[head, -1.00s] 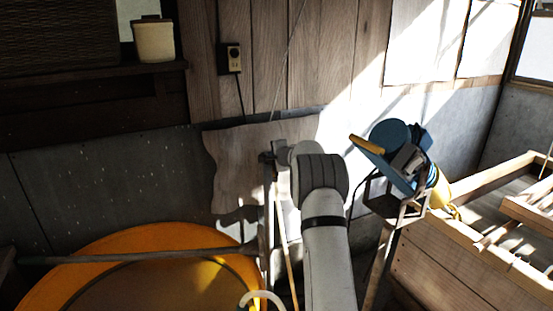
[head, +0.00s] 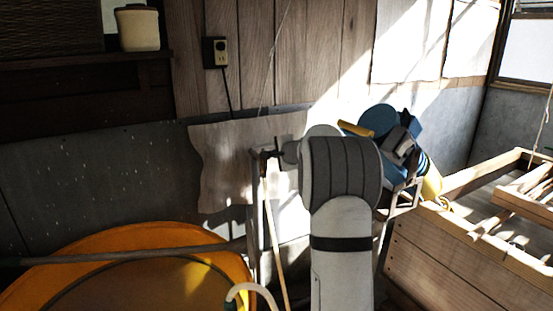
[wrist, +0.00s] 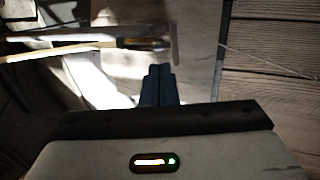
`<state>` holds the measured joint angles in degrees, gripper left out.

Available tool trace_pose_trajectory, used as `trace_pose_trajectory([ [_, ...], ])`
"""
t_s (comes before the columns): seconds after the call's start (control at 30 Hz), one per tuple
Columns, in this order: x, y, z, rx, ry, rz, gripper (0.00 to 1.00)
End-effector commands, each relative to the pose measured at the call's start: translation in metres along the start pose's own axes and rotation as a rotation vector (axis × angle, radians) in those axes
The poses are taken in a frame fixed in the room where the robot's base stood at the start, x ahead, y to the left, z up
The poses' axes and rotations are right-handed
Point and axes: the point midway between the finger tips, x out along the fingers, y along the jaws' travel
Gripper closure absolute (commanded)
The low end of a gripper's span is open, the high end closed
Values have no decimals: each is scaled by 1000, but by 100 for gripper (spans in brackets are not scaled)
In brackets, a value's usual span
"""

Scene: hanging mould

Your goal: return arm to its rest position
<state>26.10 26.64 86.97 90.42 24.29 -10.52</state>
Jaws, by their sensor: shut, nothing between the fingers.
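My arm (head: 342,240) rises from the bottom of the head view, grey-white with a dark band, and its rounded ribbed joint stands in front of the wall. In the wrist view my gripper (wrist: 159,72) shows as two dark fingers side by side, closed together with nothing between them.
A large orange round tub (head: 225,262) stands at lower left. A blue machine (head: 382,122) on a stand is partly behind my arm. A wooden crate-like frame (head: 430,265) fills the right. A wooden board (head: 225,165) leans against the wall.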

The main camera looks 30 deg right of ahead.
Motion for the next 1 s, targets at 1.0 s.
trace_pose_trajectory([
  [1.0, -297, 151, 265, -1050, -652, 530, 100],
])
